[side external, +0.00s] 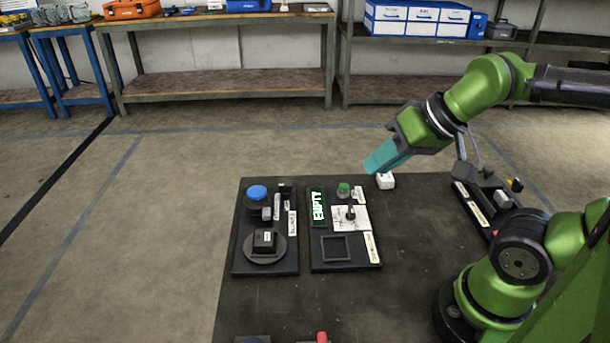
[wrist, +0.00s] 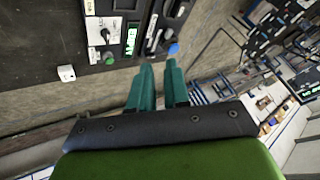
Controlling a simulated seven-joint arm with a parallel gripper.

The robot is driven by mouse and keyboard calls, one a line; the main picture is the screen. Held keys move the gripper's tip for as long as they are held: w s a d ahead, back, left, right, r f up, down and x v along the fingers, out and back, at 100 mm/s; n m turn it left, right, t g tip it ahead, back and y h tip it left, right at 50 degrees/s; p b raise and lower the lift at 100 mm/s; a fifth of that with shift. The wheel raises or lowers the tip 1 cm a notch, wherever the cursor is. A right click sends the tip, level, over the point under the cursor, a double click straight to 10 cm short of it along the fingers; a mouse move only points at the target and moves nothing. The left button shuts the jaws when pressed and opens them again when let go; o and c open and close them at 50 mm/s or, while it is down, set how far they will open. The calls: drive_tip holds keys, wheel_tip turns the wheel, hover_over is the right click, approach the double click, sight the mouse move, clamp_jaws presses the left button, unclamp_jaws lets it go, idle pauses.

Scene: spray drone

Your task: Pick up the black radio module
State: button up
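The black radio module appears to be the small black block (side external: 265,241) on a round grey disc (side external: 252,256), on the left black panel (side external: 240,268). It sits upright at the panel's near end. I cannot make it out in the wrist view. My gripper (side external: 372,166) has teal fingers and is raised at the table's far side, to the right of and beyond the module, well apart from it. In the wrist view, my gripper (wrist: 160,64) shows a gap between its two fingers, with nothing held.
A second panel (side external: 345,266) carries a lit EMPTY sign (side external: 318,207), a green button (side external: 344,188) and a square frame (side external: 336,247). A blue-topped knob (side external: 257,193) stands behind the module. A white box (side external: 385,181) sits near my fingers. The near table (side external: 280,295) is largely clear.

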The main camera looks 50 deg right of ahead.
drive_tip(key=o, duration=1.2)
drive_tip(key=m+g+h, duration=0.2)
drive_tip(key=m+g, duration=0.5)
drive_tip(key=m, duration=1.6)
hover_over(264, 237)
wheel_tip(264, 237, down, 4)
drive_tip(key=f, duration=0.1)
wheel_tip(264, 237, down, 16)
drive_tip(key=shift+f, duration=0.1)
